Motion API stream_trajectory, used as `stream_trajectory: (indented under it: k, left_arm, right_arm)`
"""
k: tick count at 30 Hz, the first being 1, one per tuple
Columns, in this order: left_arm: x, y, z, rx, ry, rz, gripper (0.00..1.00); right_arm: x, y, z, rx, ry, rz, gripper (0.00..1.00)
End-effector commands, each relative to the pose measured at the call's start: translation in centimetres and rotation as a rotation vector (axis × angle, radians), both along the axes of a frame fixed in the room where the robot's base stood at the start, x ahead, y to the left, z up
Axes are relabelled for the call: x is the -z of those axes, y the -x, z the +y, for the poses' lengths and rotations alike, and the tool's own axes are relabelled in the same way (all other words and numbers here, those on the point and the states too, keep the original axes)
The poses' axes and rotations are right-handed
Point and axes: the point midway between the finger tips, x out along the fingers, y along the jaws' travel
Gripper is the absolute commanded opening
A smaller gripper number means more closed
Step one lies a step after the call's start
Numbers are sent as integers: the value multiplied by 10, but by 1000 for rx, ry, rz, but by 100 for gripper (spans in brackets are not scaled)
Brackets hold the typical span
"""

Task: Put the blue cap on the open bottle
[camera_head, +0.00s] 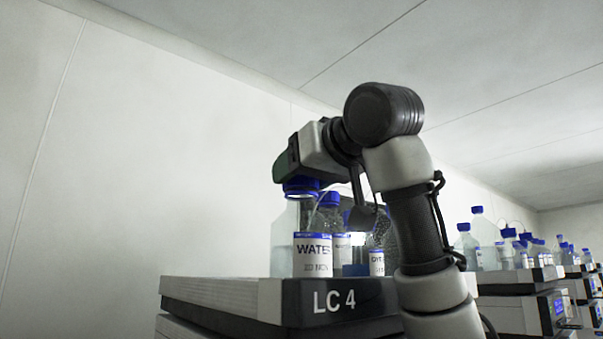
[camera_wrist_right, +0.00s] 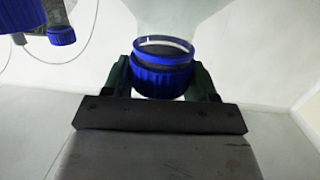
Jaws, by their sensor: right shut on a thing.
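The blue cap (camera_wrist_right: 162,80) is gripped between the two fingers of my right gripper (camera_wrist_right: 161,82) in the right wrist view. In the head view the cap (camera_head: 301,186) shows under my right gripper (camera_head: 300,182), right at the top of the clear bottle (camera_head: 312,250) labelled WATER. The clear bottle shoulder (camera_wrist_right: 185,18) lies beyond the cap in the wrist view, with a pale ring near the cap's rim. I cannot tell whether the cap touches or sits on the neck. My left gripper is not in view.
Other blue-capped bottles (camera_head: 329,210) stand close to the right on the LC 4 instrument top (camera_head: 222,291), with thin tubing from a cap (camera_wrist_right: 61,35). More instruments with bottles (camera_head: 482,240) run back at the right. A plain wall is at the left.

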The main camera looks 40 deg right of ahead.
Motion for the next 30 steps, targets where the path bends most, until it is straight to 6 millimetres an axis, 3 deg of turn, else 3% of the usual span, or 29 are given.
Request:
stream_trajectory:
  k: [5, 6, 12, 22, 30]
  left_arm:
    - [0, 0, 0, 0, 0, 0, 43]
    - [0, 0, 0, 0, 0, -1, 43]
    - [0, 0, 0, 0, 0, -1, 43]
    - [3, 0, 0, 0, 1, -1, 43]
    - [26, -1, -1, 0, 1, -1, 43]
  right_arm:
    - [0, 0, 0, 0, 0, -1, 36]
    - [0, 0, 0, 0, 0, -1, 61]
    - [0, 0, 0, 0, 0, -1, 87]
    - [0, 6, 0, 0, 0, -3, 87]
    - [-5, 54, 0, -2, -1, -5, 87]
